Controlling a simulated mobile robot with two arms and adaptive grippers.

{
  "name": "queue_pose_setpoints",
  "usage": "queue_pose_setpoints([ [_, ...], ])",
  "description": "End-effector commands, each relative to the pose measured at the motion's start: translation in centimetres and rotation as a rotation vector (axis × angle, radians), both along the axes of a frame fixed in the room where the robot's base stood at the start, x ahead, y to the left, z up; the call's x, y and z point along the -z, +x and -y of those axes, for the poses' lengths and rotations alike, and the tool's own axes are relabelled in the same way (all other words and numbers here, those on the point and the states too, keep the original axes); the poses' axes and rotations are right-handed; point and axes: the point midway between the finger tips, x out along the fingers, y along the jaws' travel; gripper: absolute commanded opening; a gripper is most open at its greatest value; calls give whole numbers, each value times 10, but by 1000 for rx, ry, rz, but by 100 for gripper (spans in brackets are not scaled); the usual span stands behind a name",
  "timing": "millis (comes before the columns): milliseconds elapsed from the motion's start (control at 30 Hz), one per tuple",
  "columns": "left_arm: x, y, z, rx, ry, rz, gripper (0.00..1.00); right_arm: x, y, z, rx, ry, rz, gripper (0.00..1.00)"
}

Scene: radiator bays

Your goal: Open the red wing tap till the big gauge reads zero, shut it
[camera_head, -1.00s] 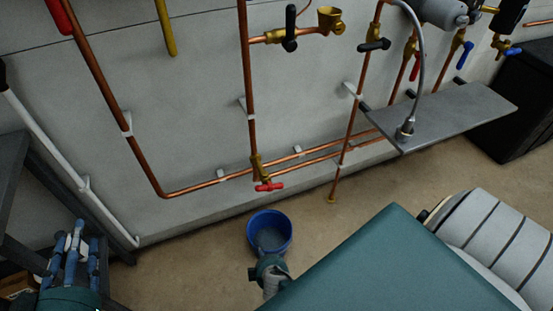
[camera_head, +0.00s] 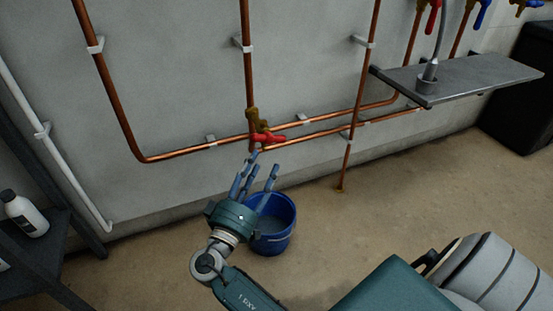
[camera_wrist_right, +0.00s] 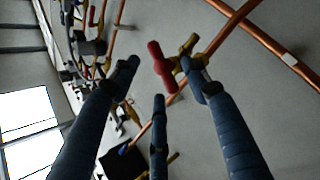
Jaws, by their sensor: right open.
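The red wing tap (camera_head: 267,138) sits on a brass valve (camera_head: 253,118) low on a copper pipe by the wall. It also shows in the right wrist view (camera_wrist_right: 162,67). My right gripper (camera_head: 257,172) is open just below the tap, its fingers pointing up towards it. In the right wrist view the open fingers (camera_wrist_right: 163,88) are spread around the tap's line of sight; I cannot tell if any finger touches the valve. No readable gauge face shows. My left gripper is not in view.
A blue bucket (camera_head: 272,228) stands on the floor below the tap, partly behind my right gripper. A grey shelf (camera_head: 470,75) juts from the wall at right. A dark rack with a white bottle (camera_head: 25,214) stands at left. Copper pipes run close to the wall.

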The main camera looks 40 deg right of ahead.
Motion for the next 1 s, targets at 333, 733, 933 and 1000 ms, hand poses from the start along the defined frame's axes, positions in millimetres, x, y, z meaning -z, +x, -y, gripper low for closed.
queue_pose_setpoints([
  [333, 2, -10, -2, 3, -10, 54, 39, -14, 12, 29, 20, -14, 32, 46],
  [733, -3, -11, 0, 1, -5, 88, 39, -29, 45, 83, 16, -13, 28, 46],
  [933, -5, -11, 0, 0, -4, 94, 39, -31, 50, 91, 16, -12, 26, 46],
  [1000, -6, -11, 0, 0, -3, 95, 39, -32, 50, 91, 16, -12, 26, 46],
])
